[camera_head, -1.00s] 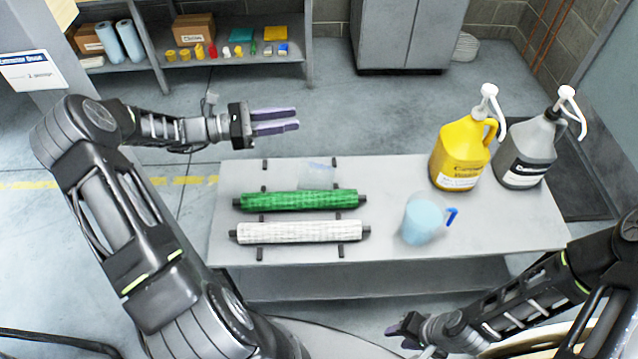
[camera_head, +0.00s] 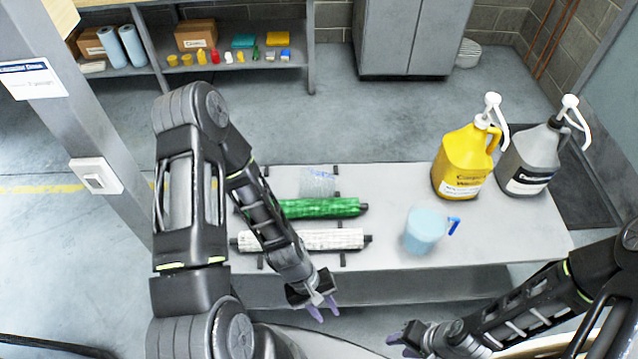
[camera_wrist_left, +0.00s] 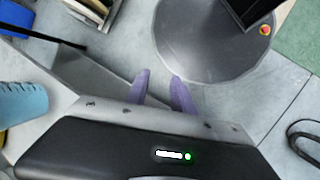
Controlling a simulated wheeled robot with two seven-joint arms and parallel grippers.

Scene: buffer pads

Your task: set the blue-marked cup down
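A light blue object, likely this cup (camera_wrist_left: 22,103), shows at the left edge of the left wrist view. My left gripper (camera_head: 323,309) is open and empty, low in front of the table's near edge and apart from the cup. Its two purple fingers (camera_wrist_left: 159,90) have a gap between them. My right gripper (camera_head: 398,338) is near the bottom; its finger gap is unclear.
A green roller (camera_head: 320,208) and a white roller (camera_head: 325,239) lie on the table, partly behind my left arm. A clear object (camera_head: 317,182) is behind them. Yellow (camera_head: 462,165) and grey (camera_head: 528,160) pump jugs stand at the back right. Table right of the cup is clear.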

